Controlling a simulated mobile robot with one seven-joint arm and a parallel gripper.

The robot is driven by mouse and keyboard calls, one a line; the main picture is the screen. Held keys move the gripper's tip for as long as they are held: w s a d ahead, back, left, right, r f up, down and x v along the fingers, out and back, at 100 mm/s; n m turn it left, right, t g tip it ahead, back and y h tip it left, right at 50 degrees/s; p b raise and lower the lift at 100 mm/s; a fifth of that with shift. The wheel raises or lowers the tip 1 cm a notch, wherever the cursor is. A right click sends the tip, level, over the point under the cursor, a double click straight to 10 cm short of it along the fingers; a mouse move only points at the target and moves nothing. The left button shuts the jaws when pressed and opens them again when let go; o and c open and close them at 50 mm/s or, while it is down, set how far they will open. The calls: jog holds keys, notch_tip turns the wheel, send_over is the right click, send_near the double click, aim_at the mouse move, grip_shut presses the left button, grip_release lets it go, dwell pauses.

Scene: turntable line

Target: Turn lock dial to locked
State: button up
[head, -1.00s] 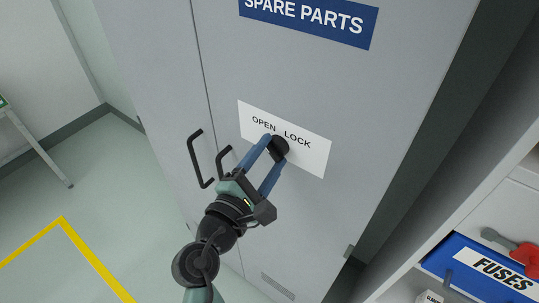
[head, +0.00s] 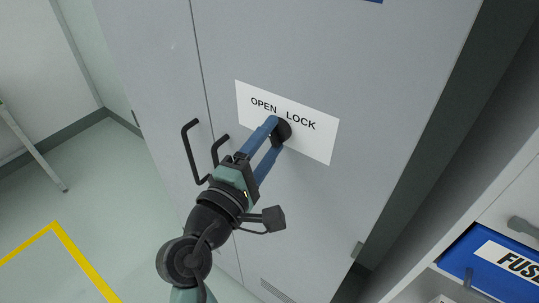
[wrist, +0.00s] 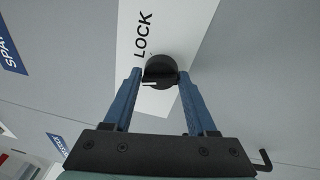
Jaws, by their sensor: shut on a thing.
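The lock dial (head: 283,131) is a round black knob on a white label plate (head: 315,140) on the grey cabinet door. The plate reads OPEN on the left and LOCK on the right, above the dial. My gripper (head: 275,134) reaches it from the lower left, its two blue fingers shut on the dial. In the wrist view the dial (wrist: 160,68) sits between the fingertips, with LOCK printed beyond it. A short white mark shows on the dial's near left side there. The fingers partly hide the dial in the head view, so its exact setting is unclear.
A black bar handle (head: 188,150) stands out from the cabinet left of my gripper. At the lower right is a shelf with a blue fuses bin (head: 485,262). Open floor with a yellow line (head: 75,250) lies to the left.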

jog(key=m+b, duration=0.2)
jog(key=f+m+b, duration=0.1)
jog(key=m+b, duration=0.1)
jog(key=b, duration=0.1)
jog(key=shift+f+h, duration=0.1)
jog(key=shift+h, duration=0.3)
jog(key=m+b, duration=0.4)
jog(key=b, duration=0.1)
jog(key=shift+h, duration=0.3)
jog(key=shift+w+a+r+m+g+h+b, duration=0.1)
jog(key=shift+m+g+h+b, duration=0.2)
jog(key=shift+m+b, duration=1.35)
jog(key=shift+w+a+r+m+g+h+b, duration=0.1)
jog(key=shift+m+h+b, duration=0.3)
jog(key=shift+m+b, duration=1.25)
jog(key=o, duration=1.3)
jog(key=shift+r, duration=0.15)
jog(key=shift+s, duration=0.1)
